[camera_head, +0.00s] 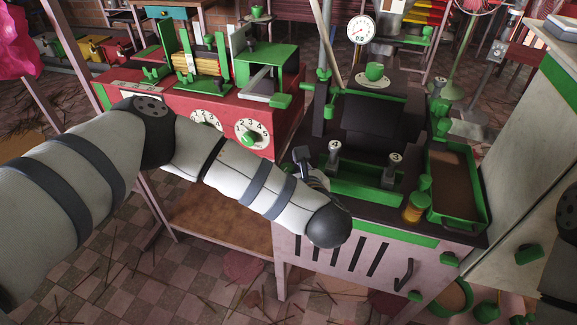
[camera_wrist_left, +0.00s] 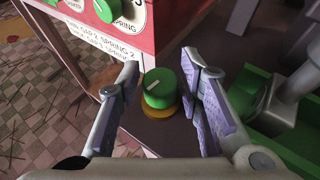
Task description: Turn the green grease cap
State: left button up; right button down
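The green cap (camera_wrist_left: 160,82) is round, with a pale line on its top, and sits on a yellow-brown ring at the edge of a dark surface. My left gripper (camera_wrist_left: 160,68) is open, with one lilac-padded finger on each side of the cap. A gap shows on both sides, and no grip is visible. In the head view my left gripper (camera_head: 308,170) is partly hidden behind my own wrist, and this cap cannot be made out there. My right gripper is not in view.
A red cabinet with numbered dials (camera_head: 251,133) stands left of the cap. Levers (camera_head: 334,152) rise from a green trough on the right. A green-topped yellow jar (camera_head: 413,211) stands near the front, beside a green tray (camera_head: 462,217).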

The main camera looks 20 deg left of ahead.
pick_arm(q)
jog(key=shift+w+a, duration=0.1)
jog(key=shift+w, duration=0.05)
grip_shut()
